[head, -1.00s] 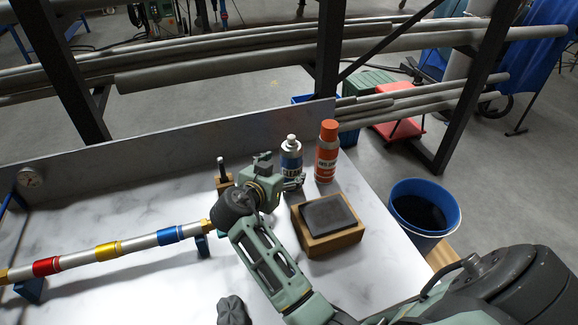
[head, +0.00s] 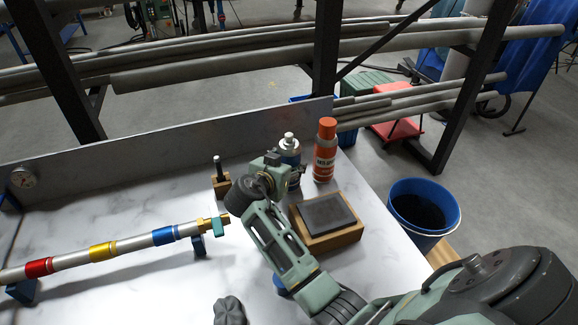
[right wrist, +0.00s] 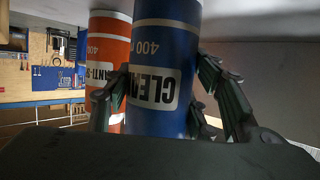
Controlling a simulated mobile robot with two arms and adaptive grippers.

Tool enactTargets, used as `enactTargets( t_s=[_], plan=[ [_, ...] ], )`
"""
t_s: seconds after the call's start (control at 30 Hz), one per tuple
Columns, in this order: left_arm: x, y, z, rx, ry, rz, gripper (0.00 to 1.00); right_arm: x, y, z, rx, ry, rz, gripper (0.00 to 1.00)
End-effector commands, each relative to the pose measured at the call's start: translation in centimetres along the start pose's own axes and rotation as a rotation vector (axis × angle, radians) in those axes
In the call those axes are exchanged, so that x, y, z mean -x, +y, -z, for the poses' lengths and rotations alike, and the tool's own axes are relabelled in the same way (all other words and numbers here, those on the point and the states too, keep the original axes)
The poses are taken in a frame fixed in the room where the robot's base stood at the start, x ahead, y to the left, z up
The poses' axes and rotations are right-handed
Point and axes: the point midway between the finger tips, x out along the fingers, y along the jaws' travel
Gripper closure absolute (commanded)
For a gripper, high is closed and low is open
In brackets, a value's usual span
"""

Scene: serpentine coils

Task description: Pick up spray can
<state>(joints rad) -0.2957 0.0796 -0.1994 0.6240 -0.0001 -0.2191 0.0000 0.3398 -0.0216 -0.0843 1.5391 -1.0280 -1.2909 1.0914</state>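A blue spray can (head: 289,143) with a white cap stands on the marbled table, its lower part hidden behind my right gripper (head: 292,178). An orange spray can (head: 326,152) stands upright to its right. In the right wrist view the blue can (right wrist: 165,60), with upside-down lettering and "400", stands between my right gripper's fingers (right wrist: 170,88). One finger is on each side; the right finger looks spread away from the can, and I cannot tell whether either touches. The orange can (right wrist: 107,60) is behind on the left. My left gripper is out of view.
A wooden block with a dark top (head: 327,213) lies close right of my arm. A small wooden holder (head: 220,185) stands left of the gripper. A banded metal tube (head: 130,245) rests on supports at left. A blue bin (head: 425,190) stands beyond the table's right edge.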

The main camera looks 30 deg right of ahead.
Motion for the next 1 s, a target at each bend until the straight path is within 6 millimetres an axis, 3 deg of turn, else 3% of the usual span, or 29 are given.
enactTargets(
  t_s=[0.43,0.73,1.0],
  plan=[
    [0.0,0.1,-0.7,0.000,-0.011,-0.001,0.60,0.0,0.0,0.1,-0.001,0.003,0.001,0.91],
    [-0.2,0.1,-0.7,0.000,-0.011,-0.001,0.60,0.3,-0.1,0.8,-0.005,0.004,0.002,0.91],
    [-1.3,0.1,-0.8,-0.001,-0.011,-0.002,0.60,2.2,-0.1,5.3,-0.010,0.005,0.003,0.91]
  ],
)
